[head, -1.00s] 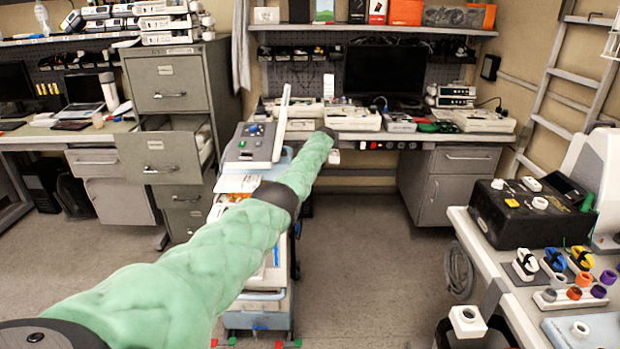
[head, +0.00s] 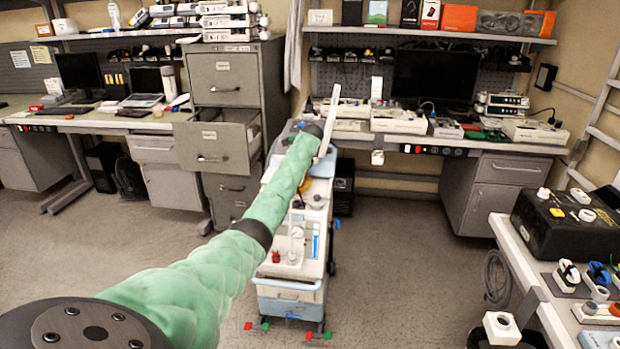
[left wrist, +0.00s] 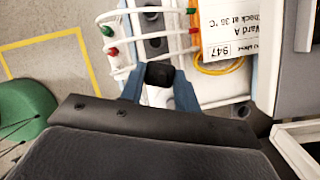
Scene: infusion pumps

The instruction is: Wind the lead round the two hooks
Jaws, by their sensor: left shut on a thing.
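My left gripper (left wrist: 158,84) shows in the left wrist view, its two blue-grey fingers shut on a small black and white piece (left wrist: 158,74). I cannot tell whether this piece belongs to the lead. Just beyond it is the cart's white wire rack (left wrist: 122,43), with red and green knobs. An orange loop (left wrist: 220,68) lies partly under a printed white card to the right; I cannot tell if it is the lead. I cannot make out the two hooks. My right gripper is out of view.
A grey filing cabinet (head: 227,80) with an open drawer (head: 215,143) stands left of the cart. A side table with a black case (head: 566,228) is at the right. The back bench (head: 455,143) lies behind. Floor is clear between cart and side table.

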